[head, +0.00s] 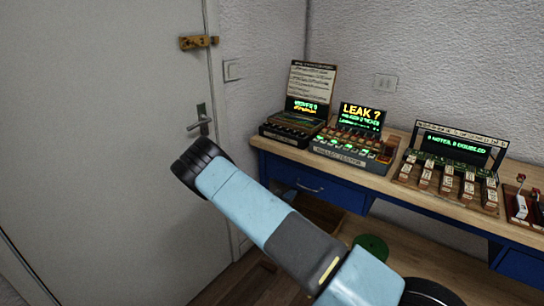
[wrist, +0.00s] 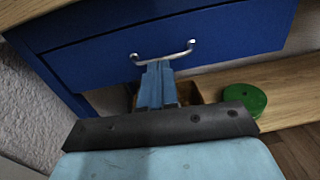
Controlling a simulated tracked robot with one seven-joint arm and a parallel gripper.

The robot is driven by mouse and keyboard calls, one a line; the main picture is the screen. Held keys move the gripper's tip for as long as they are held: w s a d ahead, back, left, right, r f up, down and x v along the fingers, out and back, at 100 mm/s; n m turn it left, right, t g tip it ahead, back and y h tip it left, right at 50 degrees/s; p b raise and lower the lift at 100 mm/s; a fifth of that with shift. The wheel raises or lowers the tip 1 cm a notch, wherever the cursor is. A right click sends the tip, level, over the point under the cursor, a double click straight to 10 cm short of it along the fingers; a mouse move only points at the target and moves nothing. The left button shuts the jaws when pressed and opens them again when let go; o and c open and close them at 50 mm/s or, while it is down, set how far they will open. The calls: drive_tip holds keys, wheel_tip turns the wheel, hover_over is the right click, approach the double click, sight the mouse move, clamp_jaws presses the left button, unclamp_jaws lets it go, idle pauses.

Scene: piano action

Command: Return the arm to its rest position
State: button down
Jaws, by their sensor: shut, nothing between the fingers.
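My arm (head: 250,205) reaches up from the lower right of the head view, blue with dark joints, in front of the white door. My gripper is hidden in the head view. In the wrist view my gripper (wrist: 156,68) shows with its blue fingers together, shut and empty. Its tips appear just below the metal handle of the blue drawer (wrist: 95,60); I cannot tell whether they touch it.
A green disc (head: 371,247) lies below on a wooden shelf. The door (head: 95,130) stands at left.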

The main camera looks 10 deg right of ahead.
drive_tip(key=s+d+r+m+g+y, duration=0.1)
drive_tip(key=s+d+r+m+g, duration=0.4)
drive_tip(key=r, duration=0.5)
drive_tip(key=s+d+r+m+g+y, duration=0.1)
drive_tip(key=s+d+r+m+g, duration=0.2)
drive_tip(key=s+r+m, duration=0.5)
drive_tip(key=s+d+r+m+g+y, duration=0.1)
drive_tip(key=s+d+r+m+g, duration=0.3)
drive_tip(key=r, duration=0.7)
drive_tip(key=s+a+r+m+t+y, duration=0.1)
drive_tip(key=s+r, duration=0.4)
drive_tip(key=s, duration=0.5)
drive_tip(key=s+a+r+m+t+y, duration=0.2)
drive_tip(key=s+r+m+y, duration=0.3)
drive_tip(key=s, duration=0.5)
drive_tip(key=s+a+r+m+t+y, duration=0.2)
drive_tip(key=s+r, duration=0.5)
drive_tip(key=s, duration=0.4)
drive_tip(key=shift+a+r+m+y, duration=0.2)
drive_tip(key=shift+a+m+y, duration=0.6)
drive_tip(key=shift+a, duration=0.15)
drive_tip(key=shift+d, duration=0.1)
